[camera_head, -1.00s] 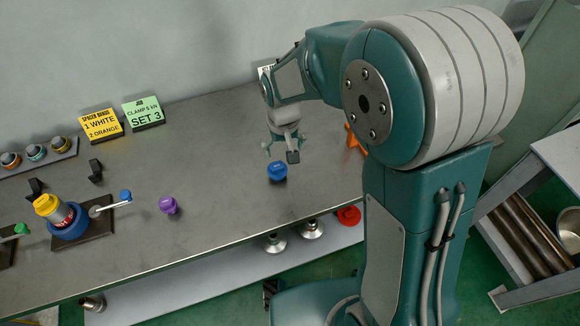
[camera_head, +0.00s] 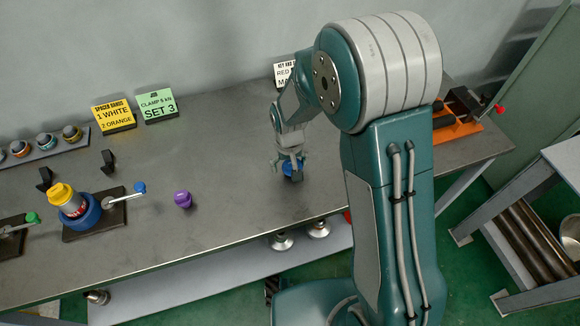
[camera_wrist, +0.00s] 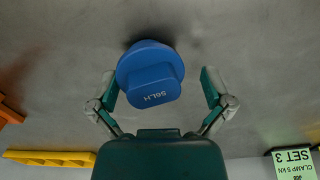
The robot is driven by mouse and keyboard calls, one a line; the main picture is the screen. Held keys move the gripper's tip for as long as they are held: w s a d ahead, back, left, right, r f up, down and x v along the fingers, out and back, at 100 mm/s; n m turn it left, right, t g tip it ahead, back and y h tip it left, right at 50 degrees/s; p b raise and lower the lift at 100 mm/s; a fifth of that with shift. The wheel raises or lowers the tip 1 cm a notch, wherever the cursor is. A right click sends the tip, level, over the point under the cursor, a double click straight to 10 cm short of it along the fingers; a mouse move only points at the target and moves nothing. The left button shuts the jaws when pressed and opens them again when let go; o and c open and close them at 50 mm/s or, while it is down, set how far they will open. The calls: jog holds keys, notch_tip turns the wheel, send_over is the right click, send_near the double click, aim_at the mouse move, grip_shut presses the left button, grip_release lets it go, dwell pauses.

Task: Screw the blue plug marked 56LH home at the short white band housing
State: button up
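The blue plug (camera_wrist: 152,75) marked 56LH stands on the bench top. In the head view the plug (camera_head: 290,169) is partly hidden by my gripper (camera_head: 289,160), which is right above it. In the wrist view my gripper (camera_wrist: 163,95) is open, one finger on each side of the plug, with a gap visible on both sides. A housing (camera_head: 72,203) with a yellow cap and a grey body sits in a blue ring vise at the left of the bench. I cannot make out a white band on it.
A purple plug (camera_head: 183,199) stands between the vise and my gripper. Behind are a yellow sign (camera_head: 113,114) reading 1 WHITE, 2 ORANGE and a green sign (camera_head: 157,106) reading CLAMP 5 kN, SET 3. An orange tray (camera_head: 456,130) is at the right.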

jog(key=c, duration=0.5)
jog(key=shift+d, duration=0.2)
jog(key=c, duration=0.4)
jog(key=shift+d+r, duration=0.15)
jog(key=shift+d, duration=0.5)
